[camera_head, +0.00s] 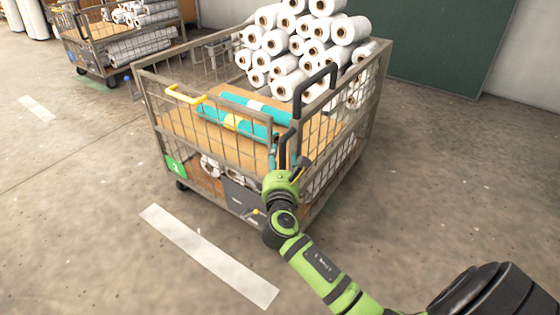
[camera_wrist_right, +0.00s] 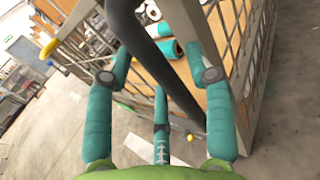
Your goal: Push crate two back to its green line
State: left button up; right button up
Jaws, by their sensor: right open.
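Crate two is a wire-mesh cart (camera_head: 345,130) on wheels, with a green label (camera_head: 175,165) marked 2 at its lower left corner. It holds white rolls and teal rolls on a cardboard-brown deck. A black bar handle (camera_head: 298,92) rises at its near corner. My right gripper (camera_head: 285,157) is open at the lower part of this handle. In the right wrist view the handle (camera_wrist_right: 150,60) passes between the spread teal fingers (camera_wrist_right: 165,85); I cannot tell whether they touch it. My left gripper is not in view. I cannot make out a green line beside crate two.
A white floor stripe (camera_head: 205,253) lies in front of the crate. Another mesh cart with rolls (camera_head: 115,30) stands at the back left, with a faint green mark (camera_head: 92,84) near its wheels. A dark green panel (camera_head: 445,40) stands behind. The floor at left is clear.

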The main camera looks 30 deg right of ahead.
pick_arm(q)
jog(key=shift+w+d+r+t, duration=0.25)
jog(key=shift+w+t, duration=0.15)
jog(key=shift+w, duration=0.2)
pick_arm(e)
jog(key=shift+w+d, duration=0.2)
jog(key=shift+w, duration=0.1)
grip_shut()
jog(key=shift+d+r, duration=0.1)
